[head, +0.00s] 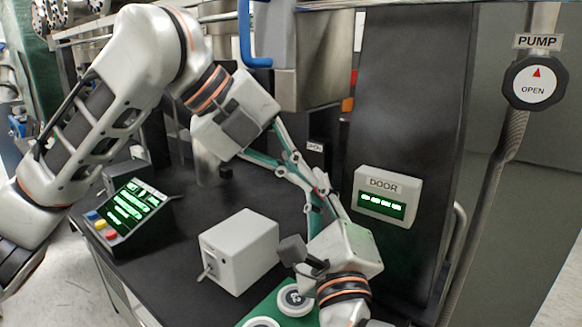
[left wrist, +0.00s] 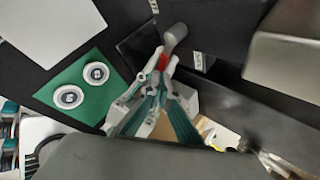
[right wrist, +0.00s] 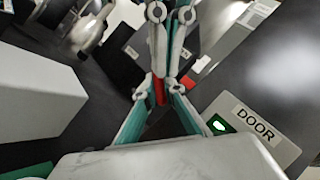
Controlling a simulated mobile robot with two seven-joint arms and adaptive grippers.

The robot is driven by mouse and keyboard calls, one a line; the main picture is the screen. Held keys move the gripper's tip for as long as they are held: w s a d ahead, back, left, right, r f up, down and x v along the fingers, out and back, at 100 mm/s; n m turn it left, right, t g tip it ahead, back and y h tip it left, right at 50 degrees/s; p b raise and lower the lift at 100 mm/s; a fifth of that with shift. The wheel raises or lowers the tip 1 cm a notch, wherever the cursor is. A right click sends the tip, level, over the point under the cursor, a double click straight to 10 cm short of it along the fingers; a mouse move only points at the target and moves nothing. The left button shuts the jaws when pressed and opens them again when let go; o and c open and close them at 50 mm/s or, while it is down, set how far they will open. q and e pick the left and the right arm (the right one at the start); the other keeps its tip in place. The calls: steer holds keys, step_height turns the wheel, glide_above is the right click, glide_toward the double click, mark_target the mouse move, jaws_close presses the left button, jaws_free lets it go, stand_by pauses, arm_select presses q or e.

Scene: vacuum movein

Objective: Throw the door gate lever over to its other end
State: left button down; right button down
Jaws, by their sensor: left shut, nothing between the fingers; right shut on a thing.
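The door gate lever is mostly hidden by the fingers. A red part, seemingly of this lever (right wrist: 158,90), shows between the fingertips of my right gripper (right wrist: 158,88) in the right wrist view. In the left wrist view a red part (left wrist: 163,64) shows at the fingertips, with a grey cylinder just beyond it; I cannot tell how they join. My right gripper (head: 322,195) is shut on the lever beside the door panel (head: 382,202). My left gripper (head: 300,165) is shut and empty, its fingers close to the right gripper's. The door panel has a lit green display.
A white box (head: 238,250) stands on the black bench left of my right gripper. A green mat (left wrist: 80,88) with white discs lies near it. A control console (head: 128,212) stands at the left. The pump knob (head: 534,80) is at the upper right. My two grippers crowd each other.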

arm_select(q)
steer(key=shift+w+f, duration=0.15)
steer(key=shift+w, duration=0.2)
steer(key=shift+w+f+y, duration=0.3)
steer(key=shift+w+f, duration=0.1)
arm_select(e)
steer(key=shift+s+a, duration=0.1)
steer(key=shift+s, duration=0.05)
steer(key=c, duration=2.1)
jaws_free()
steer(key=shift+s+r, duration=0.1)
steer(key=shift+r, duration=0.1)
arm_select(q)
steer(key=shift+f, duration=0.1)
arm_select(e)
steer(key=shift+f, duration=0.1)
arm_select(q)
steer(key=shift+a, duration=0.1)
arm_select(e)
steer(key=shift+f, duration=0.15)
